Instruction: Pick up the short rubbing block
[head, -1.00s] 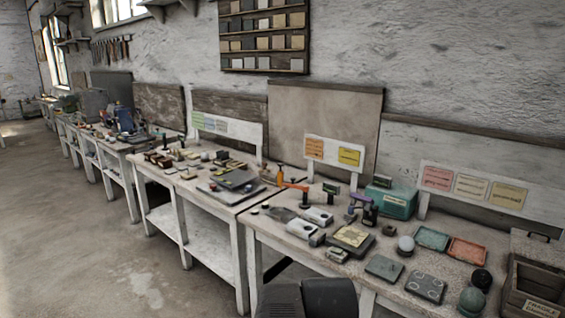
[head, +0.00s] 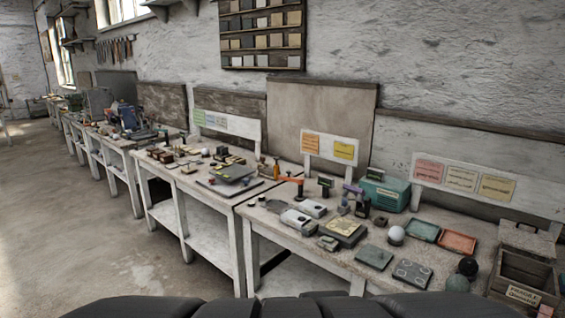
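I cannot single out the short rubbing block for certain. Several small blocks lie on the middle table (head: 222,202), among them a group of tan and dark pieces (head: 165,155), too small to tell apart. Several grey and pale blocks lie on the near right table (head: 335,268), such as a white-and-grey block (head: 296,219) and a small grey block (head: 327,243). Dark parts of my own body fill the bottom edge. My gripper cannot be made out in the view.
The right table also holds a white ball (head: 396,235), a teal box (head: 386,194), a green tray (head: 423,231), an orange tray (head: 458,243), dark balls and a wooden crate (head: 526,272). Bare floor (head: 75,235) lies open to the left.

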